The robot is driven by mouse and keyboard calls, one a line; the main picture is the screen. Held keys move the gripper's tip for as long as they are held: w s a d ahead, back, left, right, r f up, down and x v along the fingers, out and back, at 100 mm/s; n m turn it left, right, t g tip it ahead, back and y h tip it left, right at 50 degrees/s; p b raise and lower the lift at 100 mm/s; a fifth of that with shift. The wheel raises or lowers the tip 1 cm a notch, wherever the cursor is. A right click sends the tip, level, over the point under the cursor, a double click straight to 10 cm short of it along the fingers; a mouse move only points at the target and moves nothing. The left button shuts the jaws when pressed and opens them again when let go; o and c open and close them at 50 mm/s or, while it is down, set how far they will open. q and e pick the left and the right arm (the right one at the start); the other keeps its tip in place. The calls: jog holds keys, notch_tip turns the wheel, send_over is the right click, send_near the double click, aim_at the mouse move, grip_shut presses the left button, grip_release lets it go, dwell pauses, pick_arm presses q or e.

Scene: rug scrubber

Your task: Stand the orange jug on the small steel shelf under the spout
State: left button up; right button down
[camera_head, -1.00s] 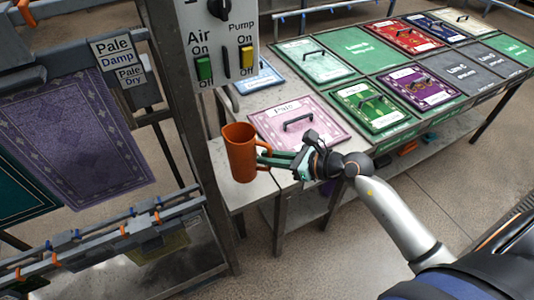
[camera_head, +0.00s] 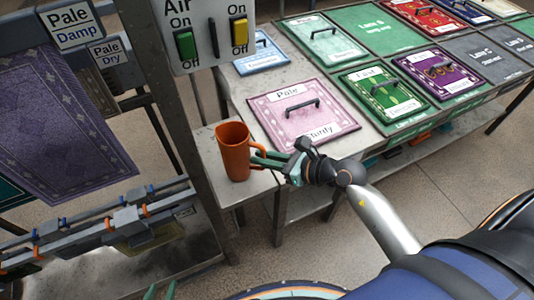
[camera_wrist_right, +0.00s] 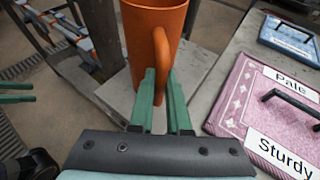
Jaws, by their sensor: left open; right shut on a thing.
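The orange jug (camera_head: 235,155) is upright, its open top up and its handle toward my right gripper. My right gripper (camera_head: 262,159) is shut on the jug's handle; the green fingers also show around the handle (camera_wrist_right: 161,60) in the right wrist view. The jug appears over the small steel shelf (camera_head: 208,172), which also shows behind it in the wrist view (camera_wrist_right: 190,78). I cannot tell whether the base touches the shelf. My left gripper (camera_head: 160,292) is open and empty at the bottom edge of the head view. The spout is not in view.
A steel post (camera_head: 165,100) stands just left of the shelf. The switch panel (camera_head: 208,35) hangs above and behind the jug. The bench right of the shelf holds a pink "Pale Sturdy" mat (camera_head: 300,112) and other handled mats. A railing with clips (camera_head: 100,228) is at lower left.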

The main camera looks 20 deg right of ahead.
jog(key=shift+a+f, duration=0.1)
jog(key=shift+f, duration=0.05)
jog(key=shift+f, duration=0.2)
jog(key=c, duration=0.9)
grip_release()
jog(key=shift+r, duration=0.1)
